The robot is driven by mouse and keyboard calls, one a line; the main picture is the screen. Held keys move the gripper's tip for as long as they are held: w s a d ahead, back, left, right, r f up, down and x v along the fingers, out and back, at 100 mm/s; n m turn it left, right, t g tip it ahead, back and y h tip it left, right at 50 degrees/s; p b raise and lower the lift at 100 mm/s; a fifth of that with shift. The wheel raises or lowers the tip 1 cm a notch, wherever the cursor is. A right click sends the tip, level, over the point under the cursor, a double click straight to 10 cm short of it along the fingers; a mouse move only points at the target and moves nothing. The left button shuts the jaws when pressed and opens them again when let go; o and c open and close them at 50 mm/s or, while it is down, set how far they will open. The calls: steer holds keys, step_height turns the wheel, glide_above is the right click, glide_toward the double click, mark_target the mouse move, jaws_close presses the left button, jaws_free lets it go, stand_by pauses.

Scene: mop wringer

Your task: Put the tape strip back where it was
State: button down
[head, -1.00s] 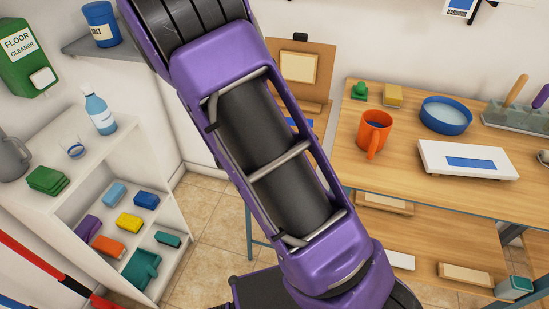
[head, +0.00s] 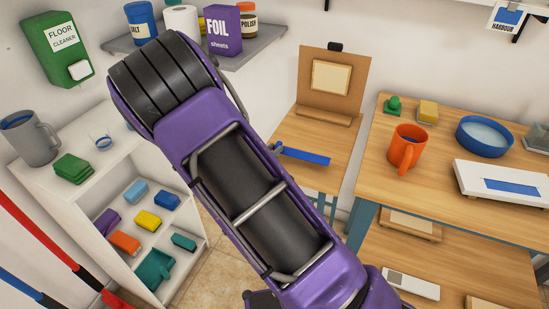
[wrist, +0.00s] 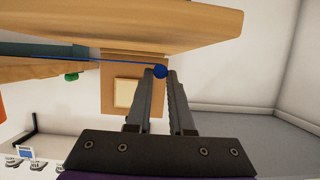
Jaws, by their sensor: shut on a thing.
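My gripper (wrist: 161,76) is shut on the blue tape strip (wrist: 160,71). In the wrist view a rounded blue end sits between the fingertips, and a thin blue line runs left from it. In the head view the strip (head: 303,155) sticks out to the right from behind my arm, seen over the small wooden table. My fingers are mostly hidden there. A white block (head: 470,179) on the workbench carries a blue rectangle on its top; I cannot tell whether this is tape or a printed mark.
A brown board with a cream sheet (head: 331,78) stands at the back of the small table (head: 325,135). The workbench (head: 385,178) holds an orange mug (head: 407,147), a blue bowl (head: 484,136) and a sponge (head: 428,112). A white shelf unit (head: 190,197) stands left.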

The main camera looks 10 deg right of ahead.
steer(key=shift+f, duration=1.25)
steer(key=shift+f+b, duration=0.25)
steer(key=shift+b, duration=0.05)
steer(key=c, duration=0.8)
jaws_free()
steer(key=shift+r, duration=0.1)
steer(key=shift+r+p, duration=0.3)
steer(key=p+v, duration=0.1)
steer(key=v, duration=1.1)
